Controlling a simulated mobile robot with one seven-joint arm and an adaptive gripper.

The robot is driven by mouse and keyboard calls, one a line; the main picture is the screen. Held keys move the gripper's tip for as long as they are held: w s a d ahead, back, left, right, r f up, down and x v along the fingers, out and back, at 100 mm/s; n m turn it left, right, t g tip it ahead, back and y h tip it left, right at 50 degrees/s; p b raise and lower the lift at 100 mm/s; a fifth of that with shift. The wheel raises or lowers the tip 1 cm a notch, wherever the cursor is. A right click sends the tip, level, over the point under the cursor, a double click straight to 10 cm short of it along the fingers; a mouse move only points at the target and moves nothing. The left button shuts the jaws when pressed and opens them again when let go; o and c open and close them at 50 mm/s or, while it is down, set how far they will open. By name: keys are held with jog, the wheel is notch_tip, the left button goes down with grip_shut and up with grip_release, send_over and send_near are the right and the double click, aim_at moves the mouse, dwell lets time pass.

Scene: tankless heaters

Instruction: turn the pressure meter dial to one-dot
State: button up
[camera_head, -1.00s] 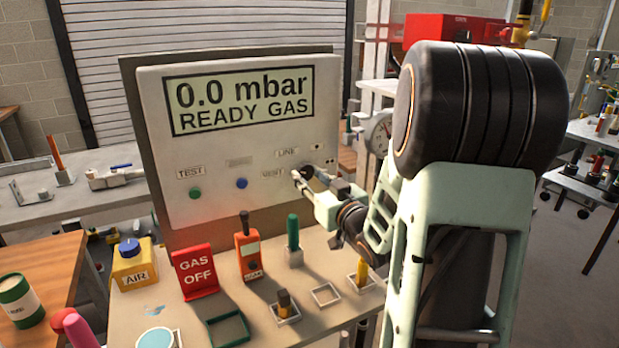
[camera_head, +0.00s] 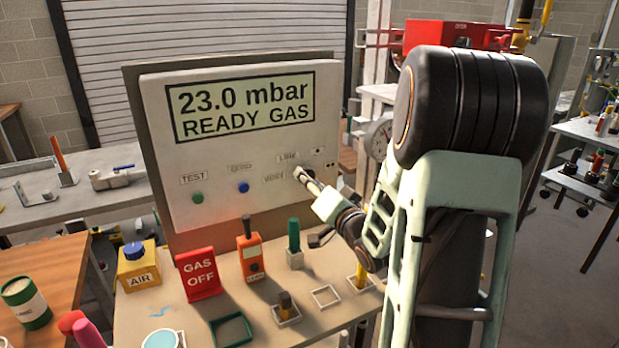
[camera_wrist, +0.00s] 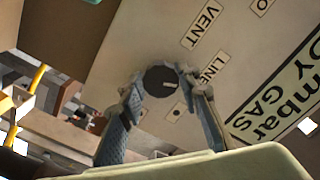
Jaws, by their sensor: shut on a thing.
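The pressure meter (camera_head: 225,160) is a tilted white panel whose screen (camera_head: 243,105) reads "23.0 mbar READY GAS". Its dial (camera_wrist: 161,81) is a round black knob with a short pale pointer line, which points to the right in the wrist view. My gripper (camera_wrist: 164,88) has one finger on each side of the dial and is shut on it. In the head view my gripper (camera_head: 303,176) covers the dial at the panel's lower right. LINE (camera_head: 287,157) and VENT (camera_wrist: 208,26) labels surround it. A small label (camera_head: 317,151) has a dark mark, too small to count dots.
Green (camera_head: 198,198) and blue (camera_head: 243,188) buttons sit left of the dial. The bench below holds a red GAS OFF sign (camera_head: 200,274), an orange handheld device (camera_head: 250,257), a green-handled piece (camera_head: 293,237) and a yellow AIR block (camera_head: 139,270).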

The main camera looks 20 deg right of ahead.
jog(key=shift+r+m+p, duration=0.15)
jog(key=shift+m+p, duration=1.95)
jog(key=shift+m, duration=2.2)
jog(key=o, duration=1.2)
jog(key=shift+c, duration=0.2)
jog(key=s, duration=0.7)
jog(key=shift+s, duration=0.25)
